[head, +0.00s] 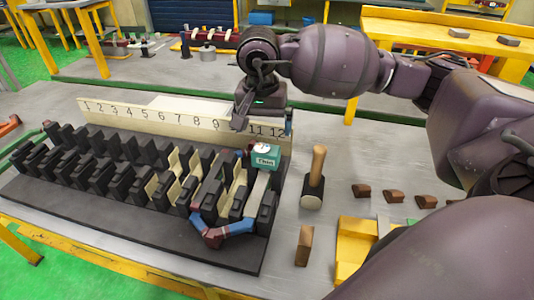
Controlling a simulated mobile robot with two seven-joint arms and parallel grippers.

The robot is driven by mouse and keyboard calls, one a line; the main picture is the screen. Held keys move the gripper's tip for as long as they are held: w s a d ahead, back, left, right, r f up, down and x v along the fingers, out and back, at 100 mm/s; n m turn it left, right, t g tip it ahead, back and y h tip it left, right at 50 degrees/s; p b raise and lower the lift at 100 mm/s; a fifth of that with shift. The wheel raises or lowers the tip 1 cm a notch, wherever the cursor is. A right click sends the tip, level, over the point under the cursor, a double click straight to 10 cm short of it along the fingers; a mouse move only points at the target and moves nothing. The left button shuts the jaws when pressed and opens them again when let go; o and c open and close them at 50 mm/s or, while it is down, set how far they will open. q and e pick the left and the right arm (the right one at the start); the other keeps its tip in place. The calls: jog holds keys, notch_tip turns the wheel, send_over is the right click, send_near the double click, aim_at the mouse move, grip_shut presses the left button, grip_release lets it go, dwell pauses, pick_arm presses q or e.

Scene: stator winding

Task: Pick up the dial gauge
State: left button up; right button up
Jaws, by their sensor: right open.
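The dial gauge (263,155) is a small teal block with a pale round dial on top. It sits at the right end of the black slotted stator block (130,235), just in front of the numbered board. My right arm reaches in from the right. My right gripper (258,112) is open, pointing down above and behind the gauge, near the numbers 10 to 12. It looks apart from the gauge, and its fingertips are hard to make out. My left gripper is not in view.
The upright numbered board (180,122) stands behind the stator block. Several brown wedges (393,196) lie farther right, and a wooden block (304,246) stands in front. A blue and red coil (228,228) lies in the near slots.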

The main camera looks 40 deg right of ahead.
aim_at(266, 151)
jog(key=f+t+h, duration=0.1)
jog(key=f, duration=0.2)
jog(key=d+f+t+h, duration=0.1)
jog(key=f, duration=0.1)
jog(key=shift+w+f+m+t+h, duration=0.25)
jog(key=shift+f+m+t+h, duration=0.05)
jog(key=shift+m, duration=0.1)
jog(key=x, duration=0.4)
jog(key=shift+a+f, duration=0.3)
jog(key=shift+w+d+f, duration=0.15)
jog(key=shift+f, duration=0.25)
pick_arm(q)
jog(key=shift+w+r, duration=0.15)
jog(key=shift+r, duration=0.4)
pick_arm(e)
jog(key=shift+c, duration=0.5)
jog(key=c, duration=0.7)
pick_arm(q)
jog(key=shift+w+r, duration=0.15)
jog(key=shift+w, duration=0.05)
pick_arm(e)
jog(key=shift+c, duration=1.1)
